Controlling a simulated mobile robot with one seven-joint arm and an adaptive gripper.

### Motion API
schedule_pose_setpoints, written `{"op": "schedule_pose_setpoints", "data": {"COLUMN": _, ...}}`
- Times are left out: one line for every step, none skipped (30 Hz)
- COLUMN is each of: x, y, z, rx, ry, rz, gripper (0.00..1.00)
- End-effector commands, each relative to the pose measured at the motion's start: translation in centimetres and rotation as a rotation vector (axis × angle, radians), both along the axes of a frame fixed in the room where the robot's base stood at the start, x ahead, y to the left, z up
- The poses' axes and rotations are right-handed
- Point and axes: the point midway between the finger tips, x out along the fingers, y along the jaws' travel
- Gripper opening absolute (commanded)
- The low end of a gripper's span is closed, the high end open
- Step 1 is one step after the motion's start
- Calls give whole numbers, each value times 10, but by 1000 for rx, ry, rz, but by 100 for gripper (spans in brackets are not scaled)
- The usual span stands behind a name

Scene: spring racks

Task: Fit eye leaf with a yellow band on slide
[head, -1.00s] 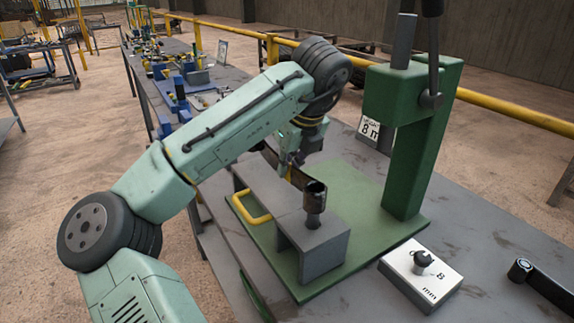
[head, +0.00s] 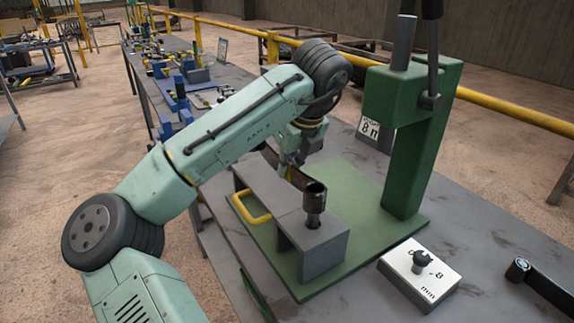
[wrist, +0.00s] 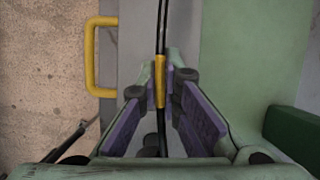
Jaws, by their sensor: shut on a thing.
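My gripper (wrist: 163,105) is shut on the dark eye leaf, whose yellow band (wrist: 160,80) sits between the fingers. The slide seems to be the grey block (head: 322,252) with a yellow handle (head: 253,211); the handle also shows in the wrist view (wrist: 89,58). My arm partly hides the fingers in the head view.
The block rests on a green base plate (head: 375,222) beside a tall green press column (head: 408,170). A yellow rail runs behind.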

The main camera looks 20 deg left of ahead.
Motion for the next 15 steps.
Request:
{"op": "schedule_pose_setpoints", "data": {"x": 0, "y": 0, "z": 2, "rx": 1, "ry": -4, "rz": 0, "gripper": 0}}
{"op": "schedule_pose_setpoints", "data": {"x": 0, "y": 0, "z": 2, "rx": 1, "ry": -4, "rz": 0, "gripper": 0}}
{"op": "schedule_pose_setpoints", "data": {"x": 0, "y": 0, "z": 1, "rx": 1, "ry": -4, "rz": 0, "gripper": 0}}
{"op": "schedule_pose_setpoints", "data": {"x": 0, "y": 0, "z": 1, "rx": 1, "ry": -4, "rz": 0, "gripper": 0}}
{"op": "schedule_pose_setpoints", "data": {"x": 0, "y": 0, "z": 1, "rx": 1, "ry": -4, "rz": 0, "gripper": 0}}
{"op": "schedule_pose_setpoints", "data": {"x": 0, "y": 0, "z": 0, "rx": 1, "ry": -4, "rz": 0, "gripper": 0}}
{"op": "schedule_pose_setpoints", "data": {"x": 0, "y": 0, "z": -1, "rx": 1, "ry": -4, "rz": 0, "gripper": 0}}
{"op": "schedule_pose_setpoints", "data": {"x": 0, "y": 0, "z": -1, "rx": 1, "ry": -4, "rz": 0, "gripper": 0}}
{"op": "schedule_pose_setpoints", "data": {"x": 0, "y": 0, "z": -2, "rx": 1, "ry": -4, "rz": 0, "gripper": 0}}
{"op": "schedule_pose_setpoints", "data": {"x": 0, "y": 0, "z": -3, "rx": 1, "ry": -4, "rz": 0, "gripper": 0}}
{"op": "schedule_pose_setpoints", "data": {"x": 0, "y": 0, "z": -3, "rx": 1, "ry": -4, "rz": 0, "gripper": 0}}
{"op": "schedule_pose_setpoints", "data": {"x": 0, "y": 0, "z": -4, "rx": 1, "ry": -4, "rz": 0, "gripper": 0}}
{"op": "schedule_pose_setpoints", "data": {"x": 0, "y": 0, "z": -5, "rx": 1, "ry": -4, "rz": 0, "gripper": 0}}
{"op": "schedule_pose_setpoints", "data": {"x": 0, "y": 0, "z": -5, "rx": 1, "ry": -4, "rz": 0, "gripper": 0}}
{"op": "schedule_pose_setpoints", "data": {"x": 0, "y": 0, "z": -6, "rx": 1, "ry": -4, "rz": 0, "gripper": 0}}
